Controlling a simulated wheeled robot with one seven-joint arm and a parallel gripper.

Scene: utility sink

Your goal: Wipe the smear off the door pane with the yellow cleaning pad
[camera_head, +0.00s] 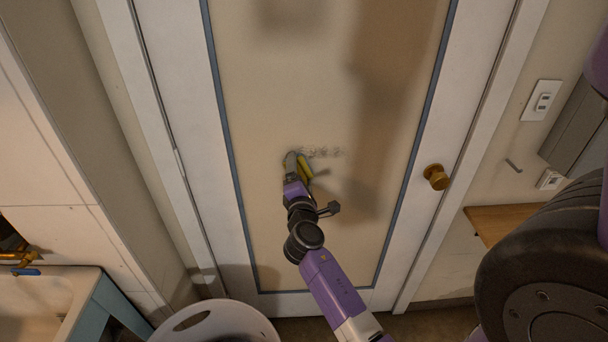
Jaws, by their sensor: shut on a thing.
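The door pane (290,90) is a tall beige panel with a blue-grey edging inside a white door. A small greyish smear (325,152) lies in a short row of marks near the middle of the pane. My gripper (297,166) is at the left end of the smear, shut on the yellow cleaning pad (305,169). The pad is at or very near the pane; I cannot tell if it touches. My gripper partly hides the pad and perhaps the left end of the smear.
A brass knob (436,177) sticks out at the door's right. A white bin (218,322) stands at the bottom, left of my arm. A sink (40,300) is at lower left. A wooden shelf (497,222) is at right. The pane around the smear is clear.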

